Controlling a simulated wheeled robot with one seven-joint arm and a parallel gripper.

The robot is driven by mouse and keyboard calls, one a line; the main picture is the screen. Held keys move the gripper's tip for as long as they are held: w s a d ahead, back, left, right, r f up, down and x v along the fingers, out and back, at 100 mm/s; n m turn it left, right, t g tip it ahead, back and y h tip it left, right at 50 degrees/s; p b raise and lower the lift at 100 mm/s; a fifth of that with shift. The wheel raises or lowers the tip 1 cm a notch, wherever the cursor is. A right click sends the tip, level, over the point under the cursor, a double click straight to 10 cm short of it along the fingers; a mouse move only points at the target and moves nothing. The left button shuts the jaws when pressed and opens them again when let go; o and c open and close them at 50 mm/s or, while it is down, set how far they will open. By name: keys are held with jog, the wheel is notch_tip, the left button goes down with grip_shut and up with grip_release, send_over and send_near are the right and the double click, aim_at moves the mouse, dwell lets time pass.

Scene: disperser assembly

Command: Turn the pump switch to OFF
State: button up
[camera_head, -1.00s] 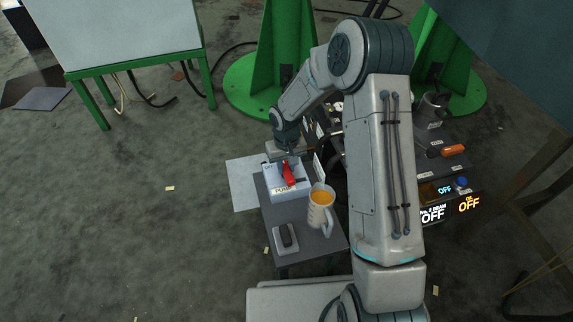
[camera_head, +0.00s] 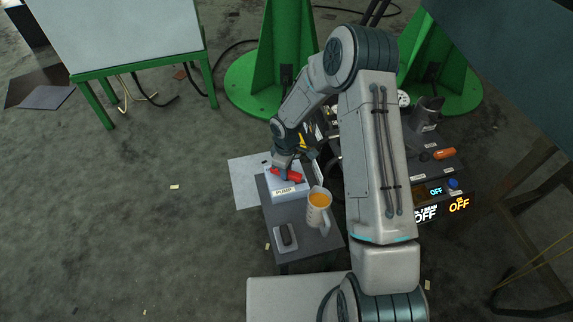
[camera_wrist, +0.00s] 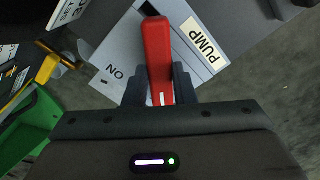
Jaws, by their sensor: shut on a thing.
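The pump switch box (camera_head: 287,192) is pale with a PUMP label on its front and stands on the small dark table. Its red switch handle (camera_head: 293,175) lies roughly crosswise, left to right, in the head view. My gripper (camera_head: 285,167) is over the box, shut on the handle. In the wrist view my gripper (camera_wrist: 160,88) has a dark finger on each side of the red handle (camera_wrist: 158,45). The ON label (camera_wrist: 115,72) is left of the handle and the PUMP label (camera_wrist: 203,44) is right. I cannot see the OFF label on this box.
A jug of orange liquid (camera_head: 318,208) stands close to the right front of the box. A small dark device on a pale base (camera_head: 286,238) is nearer the table's front. A panel with lit OFF displays (camera_head: 436,191) is at right, beyond my arm.

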jog(key=n+p, duration=0.2)
jog(key=n, duration=0.2)
jog(key=shift+r, duration=0.15)
jog(key=shift+n+p, duration=0.95)
jog(key=shift+n, duration=1.05)
jog(key=o, duration=1)
notch_tip(320, 180, up, 14)
jog(key=p, duration=0.4)
jog(key=shift+f, duration=0.25)
